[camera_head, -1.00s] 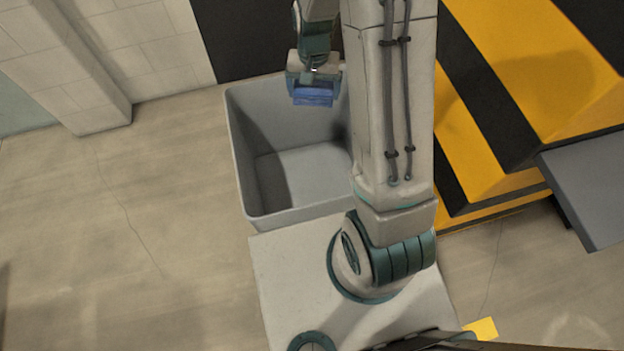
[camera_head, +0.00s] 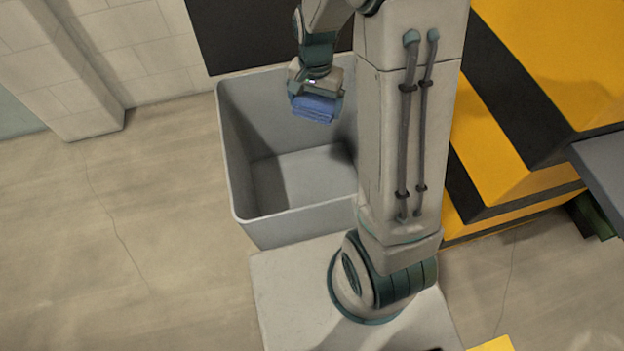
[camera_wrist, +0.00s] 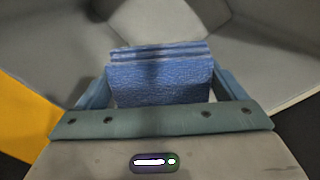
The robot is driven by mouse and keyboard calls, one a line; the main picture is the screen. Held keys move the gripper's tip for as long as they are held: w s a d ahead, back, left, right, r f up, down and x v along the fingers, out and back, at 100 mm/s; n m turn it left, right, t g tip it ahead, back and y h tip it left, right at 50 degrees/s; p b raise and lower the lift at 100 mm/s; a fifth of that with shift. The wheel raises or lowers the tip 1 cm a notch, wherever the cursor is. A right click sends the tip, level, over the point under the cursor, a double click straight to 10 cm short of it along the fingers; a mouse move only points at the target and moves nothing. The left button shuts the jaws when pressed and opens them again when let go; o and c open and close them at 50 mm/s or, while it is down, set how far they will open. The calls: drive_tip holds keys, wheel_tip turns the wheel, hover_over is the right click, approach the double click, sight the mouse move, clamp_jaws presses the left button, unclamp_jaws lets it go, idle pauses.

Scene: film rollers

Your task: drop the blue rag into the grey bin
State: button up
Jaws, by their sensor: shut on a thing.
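The blue rag (camera_head: 314,108) is a folded, textured block held in my gripper (camera_head: 315,98). The wrist view shows the rag (camera_wrist: 160,78) between the two fingers of my gripper (camera_wrist: 162,85), which is shut on it. In the head view the rag appears over the opening of the grey bin (camera_head: 296,217), toward its far side. The bin is open-topped, and the part of its floor that I can see is bare. My arm hides the bin's right side. In the wrist view the bin's grey inside (camera_wrist: 262,45) spreads out beyond the rag.
A yellow and black striped block (camera_head: 500,140) stands right of the bin, with a grey slab (camera_head: 603,170) at its right. A pale wall pillar (camera_head: 75,90) and a dark panel (camera_head: 265,35) are behind. The floor (camera_head: 120,220) at left is clear.

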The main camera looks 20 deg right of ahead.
wheel_tip(320, 180, down, 4)
drive_tip(key=b, duration=0.2)
drive_tip(key=shift+f+b, duration=0.15)
drive_tip(key=shift+b, duration=0.25)
drive_tip(key=o, duration=0.7)
wheel_tip(320, 180, up, 13)
drive_tip(key=shift+f+p, duration=0.1)
drive_tip(key=shift+p, duration=1.1)
drive_tip(key=shift+r, duration=0.6)
